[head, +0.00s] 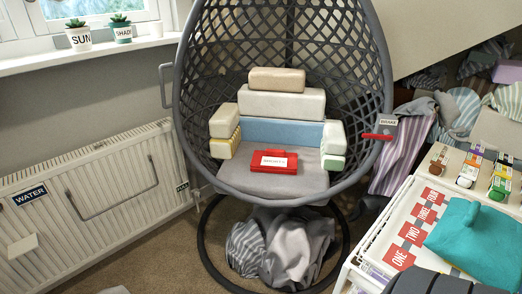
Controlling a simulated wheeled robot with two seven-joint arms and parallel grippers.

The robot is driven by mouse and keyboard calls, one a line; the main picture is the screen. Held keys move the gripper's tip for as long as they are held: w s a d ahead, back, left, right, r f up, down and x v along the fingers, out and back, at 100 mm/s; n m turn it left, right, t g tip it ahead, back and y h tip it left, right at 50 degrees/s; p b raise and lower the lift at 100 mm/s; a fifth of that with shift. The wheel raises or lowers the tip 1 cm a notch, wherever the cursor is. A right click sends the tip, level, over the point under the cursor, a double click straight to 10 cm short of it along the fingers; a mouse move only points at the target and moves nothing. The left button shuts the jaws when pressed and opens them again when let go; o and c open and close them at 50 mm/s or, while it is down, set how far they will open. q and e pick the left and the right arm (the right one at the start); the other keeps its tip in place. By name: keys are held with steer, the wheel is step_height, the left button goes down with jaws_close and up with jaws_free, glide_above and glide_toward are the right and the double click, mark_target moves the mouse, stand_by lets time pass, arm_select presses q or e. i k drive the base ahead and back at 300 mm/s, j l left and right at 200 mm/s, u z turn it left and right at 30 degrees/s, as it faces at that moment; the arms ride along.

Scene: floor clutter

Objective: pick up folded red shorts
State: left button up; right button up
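The folded red shorts (290,167) lie flat on the grey seat cushion of the hanging egg chair (184,95). A white label with dark lettering is on top of them. Neither of my grippers shows in the head view.
Pale and blue cushion blocks (283,103) line the chair's back and sides. A red-handled brake (378,136) is at its right rim. A radiator (100,200) stands left. A white unit with numbered red labels and a teal cloth (475,240) is right. Clothes (285,250) lie beneath the chair.

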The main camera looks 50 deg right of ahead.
mark_target(273, 161)
steer(key=i+z, duration=0.2)
steer(key=i, duration=0.25)
steer(key=i+j+z, duration=0.2)
steer(key=i, duration=0.2)
steer(key=i+j+z, duration=0.2)
steer(key=i, duration=0.2)
steer(key=l, duration=0.1)
